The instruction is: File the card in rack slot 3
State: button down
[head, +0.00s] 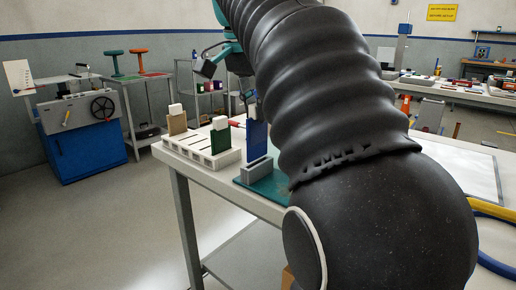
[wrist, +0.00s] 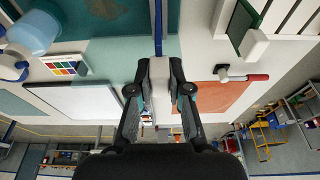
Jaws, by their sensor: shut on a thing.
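A blue card (head: 257,138) with a white tab stands upright at a grey block holder (head: 254,172) on a teal base. My gripper (head: 248,97) is at the top of this card. In the wrist view my gripper (wrist: 159,85) is shut on the white tab (wrist: 158,70), and the card shows edge-on as a thin blue strip (wrist: 158,20). I cannot tell whether the card's foot is still inside the holder. The white slotted rack (head: 225,160) is left of the holder, holding a brown card (head: 177,123) and a green card (head: 220,138). Slot numbers are not readable.
The green card (wrist: 240,22) rises beside the gripper at the upper right of the wrist view. A red-handled tool (wrist: 245,78) lies near an orange mat (wrist: 225,98). A white panel (wrist: 90,105), colour chart (wrist: 65,67) and blue cup (wrist: 33,33) are left. My arm hides much of the table.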

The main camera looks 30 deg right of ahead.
dwell(0.3)
jog(key=shift+d+v, duration=0.2)
jog(key=shift+v, duration=0.8)
jog(key=shift+d+v, duration=0.25)
jog(key=shift+v, duration=0.75)
jog(key=shift+w+r, duration=0.1)
jog(key=shift+w, duration=0.05)
